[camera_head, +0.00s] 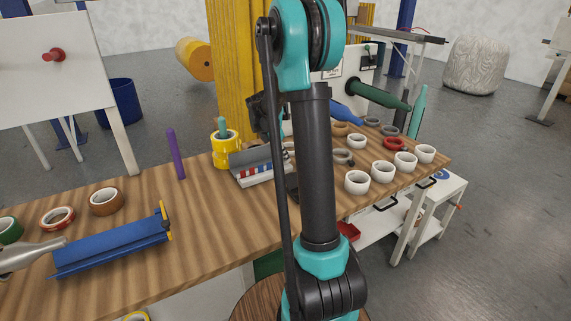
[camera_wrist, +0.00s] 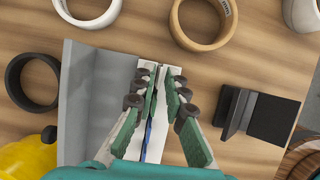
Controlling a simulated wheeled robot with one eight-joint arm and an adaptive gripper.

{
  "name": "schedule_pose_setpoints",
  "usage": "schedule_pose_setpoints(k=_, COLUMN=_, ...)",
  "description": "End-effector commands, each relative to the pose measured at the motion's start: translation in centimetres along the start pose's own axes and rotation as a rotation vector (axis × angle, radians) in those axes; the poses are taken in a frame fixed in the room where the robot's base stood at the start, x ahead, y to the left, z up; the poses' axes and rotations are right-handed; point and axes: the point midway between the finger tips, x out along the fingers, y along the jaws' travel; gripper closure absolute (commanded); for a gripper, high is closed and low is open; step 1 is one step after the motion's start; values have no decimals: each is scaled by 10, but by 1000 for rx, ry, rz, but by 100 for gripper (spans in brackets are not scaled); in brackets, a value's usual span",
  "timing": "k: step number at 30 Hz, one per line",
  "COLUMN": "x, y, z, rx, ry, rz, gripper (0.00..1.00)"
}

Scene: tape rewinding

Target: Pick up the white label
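In the wrist view, the white label (camera_wrist: 176,72) appears as a narrow white strip lying lengthwise beside the grey angled holder (camera_wrist: 84,105), with a dark and blue line along its middle. My gripper (camera_wrist: 161,88) is over this strip. Its two green-padded fingers are apart, with a narrow gap between the tips. I cannot tell whether the tips touch the strip. In the head view, the grey holder (camera_head: 248,157) stands on the table with a white strip (camera_head: 262,178) at its front, bearing red and blue patches. My arm hides my gripper's fingertips there.
A black block (camera_wrist: 272,118) lies right of the fingers. Tape rolls surround the area, including a tan one (camera_wrist: 204,42), a black one (camera_wrist: 17,82) and several white ones (camera_head: 357,188). A yellow dispenser (camera_head: 222,158) stands left of the holder. Bare wooden table (camera_head: 205,215) lies in front.

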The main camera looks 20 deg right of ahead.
Motion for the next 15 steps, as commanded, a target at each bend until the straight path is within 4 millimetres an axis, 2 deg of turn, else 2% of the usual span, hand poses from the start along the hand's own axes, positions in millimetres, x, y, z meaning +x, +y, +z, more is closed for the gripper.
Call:
schedule_pose_setpoints(k=2, x=0, y=0, z=0, rx=0, ry=0, rz=0, gripper=100)
schedule_pose_setpoints(k=15, x=-1, y=0, z=0, rx=0, ry=0, rz=0, gripper=100)
